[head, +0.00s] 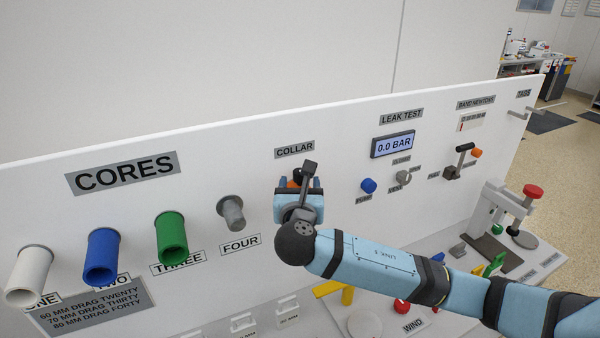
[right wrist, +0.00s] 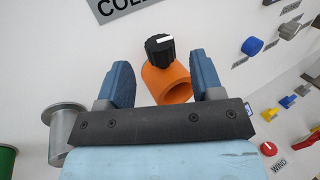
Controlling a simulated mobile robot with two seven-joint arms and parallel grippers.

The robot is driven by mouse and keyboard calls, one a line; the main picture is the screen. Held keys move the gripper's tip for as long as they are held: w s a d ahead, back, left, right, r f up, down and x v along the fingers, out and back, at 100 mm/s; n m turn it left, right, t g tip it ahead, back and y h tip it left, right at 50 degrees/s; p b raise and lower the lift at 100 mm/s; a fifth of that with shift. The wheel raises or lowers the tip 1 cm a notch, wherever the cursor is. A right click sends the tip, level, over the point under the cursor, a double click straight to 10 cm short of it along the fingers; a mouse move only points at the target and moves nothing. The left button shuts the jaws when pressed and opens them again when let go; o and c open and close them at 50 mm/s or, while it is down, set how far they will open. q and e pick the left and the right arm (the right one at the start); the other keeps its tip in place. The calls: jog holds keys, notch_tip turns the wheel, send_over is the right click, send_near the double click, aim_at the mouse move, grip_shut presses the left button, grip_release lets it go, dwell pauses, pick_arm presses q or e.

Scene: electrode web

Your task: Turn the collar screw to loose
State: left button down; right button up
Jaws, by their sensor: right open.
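The collar screw is a black ribbed knob (right wrist: 158,46) with a white mark on its face. It sits on top of an orange collar (right wrist: 167,84) below the COLLAR label (head: 294,149). My right gripper (right wrist: 161,66) is open, with one blue finger on each side of the collar and knob in the right wrist view. I see a gap between the fingers and the knob, and nothing is held. In the head view my right gripper (head: 298,184) covers most of the collar, and the knob cannot be made out clearly. My left gripper is not in view.
A grey peg (head: 231,212) marked FOUR stands out of the panel left of my gripper; it also shows in the right wrist view (right wrist: 66,130). Green (head: 171,238), blue and white cores are further left. A blue knob (head: 368,186) and the leak display (head: 393,144) are to the right.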

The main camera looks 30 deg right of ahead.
aim_at(300, 177)
jog(key=x, duration=0.2)
jog(key=shift+w+d+r, duration=0.1)
jog(key=shift+w, duration=0.15)
jog(key=shift+w+d+p, duration=0.25)
jog(key=shift+w+p, duration=0.05)
jog(key=shift+w, duration=0.1)
jog(key=c, duration=0.9)
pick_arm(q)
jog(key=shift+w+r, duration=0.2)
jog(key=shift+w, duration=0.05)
